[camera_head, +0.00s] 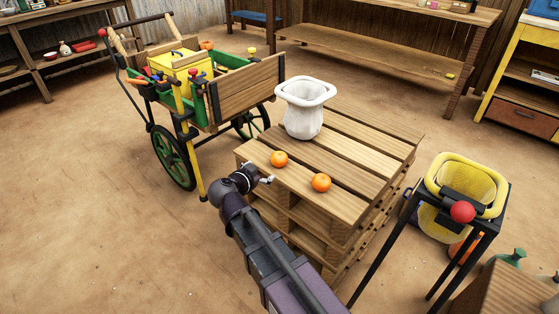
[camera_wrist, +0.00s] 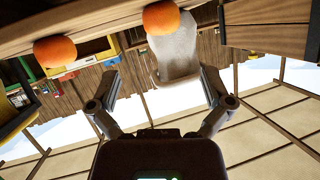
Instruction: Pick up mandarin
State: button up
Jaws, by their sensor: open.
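Two orange mandarins sit on the wooden pallet stack (camera_head: 345,205). One mandarin (camera_head: 279,158) is nearer the white vessel. The other mandarin (camera_head: 321,182) lies to its right, near the front edge. My gripper (camera_head: 268,179) is at the pallet's front left edge, just in front of the left mandarin and apart from it. The wrist view looks upside down. There my gripper (camera_wrist: 160,84) has its fingers spread with nothing between them. One mandarin (camera_wrist: 160,17) shows above the gap, before the white vessel (camera_wrist: 176,52); the other mandarin (camera_wrist: 55,52) is off to the left.
The white open-topped vessel (camera_head: 305,118) stands at the back of the pallets. A wooden cart (camera_head: 245,90) with green wheels is at the left. A black stand (camera_head: 480,235) with a yellow-rimmed bucket (camera_head: 450,165) is close on the right. Dirt floor lies clear at the front left.

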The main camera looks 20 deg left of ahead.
aim_at(280, 158)
jog(key=b+x, duration=0.3)
jog(key=x, duration=0.4)
jog(key=shift+w+f, duration=0.15)
jog(key=shift+w, duration=0.15)
jog(key=shift+w+d+f, duration=0.1)
jog(key=shift+w, duration=0.35)
jog(key=shift+w, duration=0.1)
jog(key=shift+b+x, duration=0.9)
jog(key=shift+x, duration=1.6)
jog(key=c, duration=1)
